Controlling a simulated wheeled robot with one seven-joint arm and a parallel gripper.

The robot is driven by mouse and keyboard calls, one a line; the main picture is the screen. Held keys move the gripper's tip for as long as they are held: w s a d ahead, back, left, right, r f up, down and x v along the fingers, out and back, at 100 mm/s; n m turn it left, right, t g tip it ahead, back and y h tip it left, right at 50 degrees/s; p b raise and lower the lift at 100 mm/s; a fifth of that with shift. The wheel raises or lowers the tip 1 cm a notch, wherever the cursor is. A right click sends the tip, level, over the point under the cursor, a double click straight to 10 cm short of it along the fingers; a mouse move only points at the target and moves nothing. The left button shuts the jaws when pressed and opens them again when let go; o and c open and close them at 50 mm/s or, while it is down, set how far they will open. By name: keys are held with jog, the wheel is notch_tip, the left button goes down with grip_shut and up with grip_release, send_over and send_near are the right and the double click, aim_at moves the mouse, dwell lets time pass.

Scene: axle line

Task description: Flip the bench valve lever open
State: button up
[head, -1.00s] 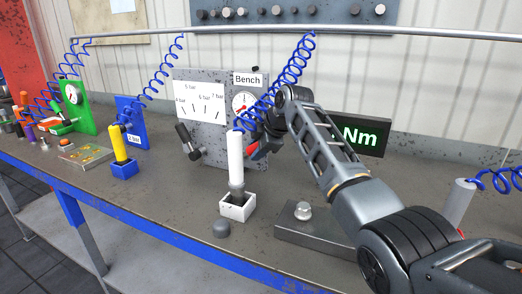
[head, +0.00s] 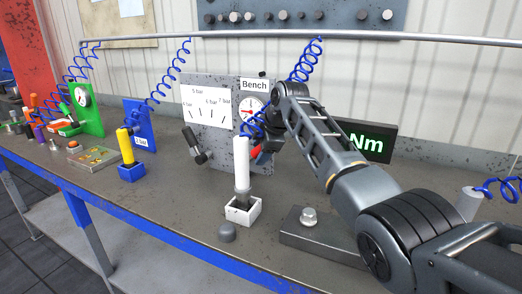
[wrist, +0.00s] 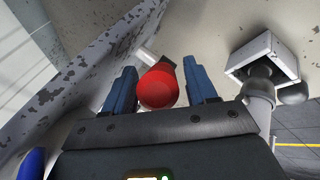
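The bench valve lever has a red handle (head: 255,152), low on the right side of the grey Bench panel (head: 228,148). The white upright tool in front partly hides this area. In the wrist view the red lever end (wrist: 157,88) sits between the two blue fingers of my gripper (wrist: 160,72), with a pale stem behind it. The fingers stand apart on either side of the red end, with a small gap at the right finger; contact at the left one is unclear. In the head view my gripper is mostly hidden behind my wrist.
A white tool (head: 242,165) stands in a white holder (head: 240,222) close in front of the panel. A second, black-handled lever (head: 194,145) is at the panel's left. A gauge (head: 252,108) sits above the red handle. A grey block (head: 318,242) lies at right.

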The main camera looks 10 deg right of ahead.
jog(key=v, duration=0.7)
jog(key=shift+s+r+b, duration=0.2)
jog(key=shift+r+b, duration=0.1)
jog(key=shift+b, duration=0.1)
jog(key=shift+d, duration=0.1)
jog(key=shift+c, duration=0.2)
